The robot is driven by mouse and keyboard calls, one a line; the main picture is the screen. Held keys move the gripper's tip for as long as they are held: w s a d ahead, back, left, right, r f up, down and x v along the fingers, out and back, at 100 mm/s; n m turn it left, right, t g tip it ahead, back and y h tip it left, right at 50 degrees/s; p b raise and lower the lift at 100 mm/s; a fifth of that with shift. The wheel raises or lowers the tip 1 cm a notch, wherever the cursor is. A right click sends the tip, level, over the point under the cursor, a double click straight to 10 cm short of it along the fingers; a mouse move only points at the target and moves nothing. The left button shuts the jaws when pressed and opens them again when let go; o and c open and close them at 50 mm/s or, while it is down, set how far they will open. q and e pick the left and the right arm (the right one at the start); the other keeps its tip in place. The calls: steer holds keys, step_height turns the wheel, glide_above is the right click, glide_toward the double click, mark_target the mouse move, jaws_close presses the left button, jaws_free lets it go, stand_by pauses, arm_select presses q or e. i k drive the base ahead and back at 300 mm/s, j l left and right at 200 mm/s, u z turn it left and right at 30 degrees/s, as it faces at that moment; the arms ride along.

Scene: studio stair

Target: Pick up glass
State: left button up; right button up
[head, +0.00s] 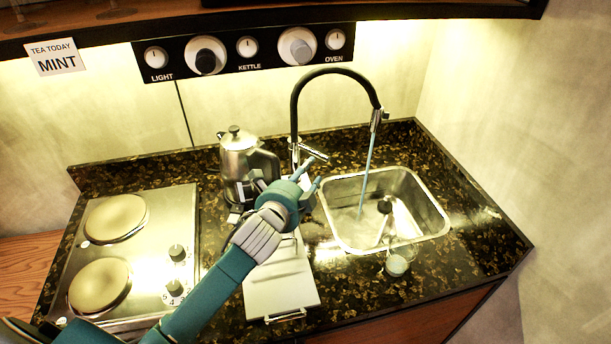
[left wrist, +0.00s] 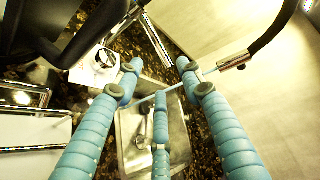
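A small clear glass (head: 398,260) stands on the dark counter at the front edge of the sink, with something pale in its lower part. My left gripper (head: 313,175) is beside the tap, left of the sink and well apart from the glass. In the left wrist view its blue fingers (left wrist: 158,78) are spread, with nothing held between them. I cannot make out the glass in that view. My right gripper is not in view.
Water runs from the black tap (head: 293,105) into the steel sink (head: 345,238). A metal kettle (head: 237,155) stands behind my left gripper. A pale board (head: 280,285) lies left of the sink. A two-plate hob (head: 150,265) is at the left.

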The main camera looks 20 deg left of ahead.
mark_target(403, 249)
steer(key=k, duration=1.5)
